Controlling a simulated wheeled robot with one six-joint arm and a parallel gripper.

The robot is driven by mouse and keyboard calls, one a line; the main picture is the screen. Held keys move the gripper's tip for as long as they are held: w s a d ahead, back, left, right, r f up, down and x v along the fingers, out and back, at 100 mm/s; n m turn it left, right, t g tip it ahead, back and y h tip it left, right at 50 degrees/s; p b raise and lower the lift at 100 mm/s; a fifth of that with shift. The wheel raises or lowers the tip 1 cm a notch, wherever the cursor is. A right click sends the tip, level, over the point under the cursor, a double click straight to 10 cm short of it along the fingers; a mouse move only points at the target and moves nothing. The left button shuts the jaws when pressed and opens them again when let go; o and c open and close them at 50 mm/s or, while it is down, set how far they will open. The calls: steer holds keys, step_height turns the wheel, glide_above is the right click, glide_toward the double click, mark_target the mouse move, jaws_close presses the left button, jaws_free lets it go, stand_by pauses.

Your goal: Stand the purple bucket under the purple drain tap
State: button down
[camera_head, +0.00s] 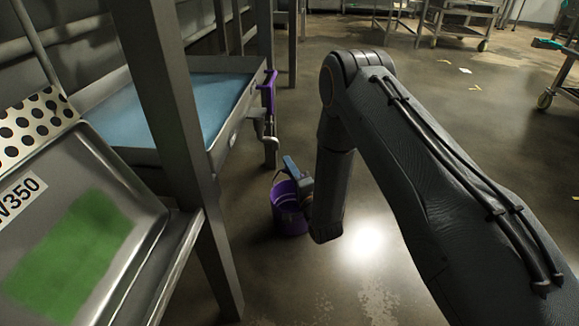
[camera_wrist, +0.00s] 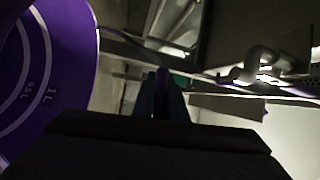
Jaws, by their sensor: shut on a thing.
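The purple bucket (camera_head: 289,218) is below and slightly right of the purple drain tap (camera_head: 268,92) in the head view, close to the floor; I cannot tell whether it touches. The tap's grey bent spout (camera_head: 271,138) hangs at the corner of a blue-lined metal basin. My gripper (camera_head: 291,166) is at the bucket's rim, partly hidden by my arm. In the wrist view my gripper (camera_wrist: 163,95) is shut on a narrow purple part, apparently the bucket's handle. The bucket's inside wall with litre marks (camera_wrist: 55,75) fills the left. A pale bent pipe, apparently the spout (camera_wrist: 262,62), shows at right.
The metal basin (camera_head: 229,138) and its post (camera_head: 172,100) stand left of the bucket. A sloped metal tray with a green patch (camera_head: 75,250) is nearer, at left. Wheeled carts (camera_head: 462,22) stand far back. The floor right of the basin is open.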

steer(key=shift+f, duration=0.5)
steer(key=c, duration=1.7)
jaws_free()
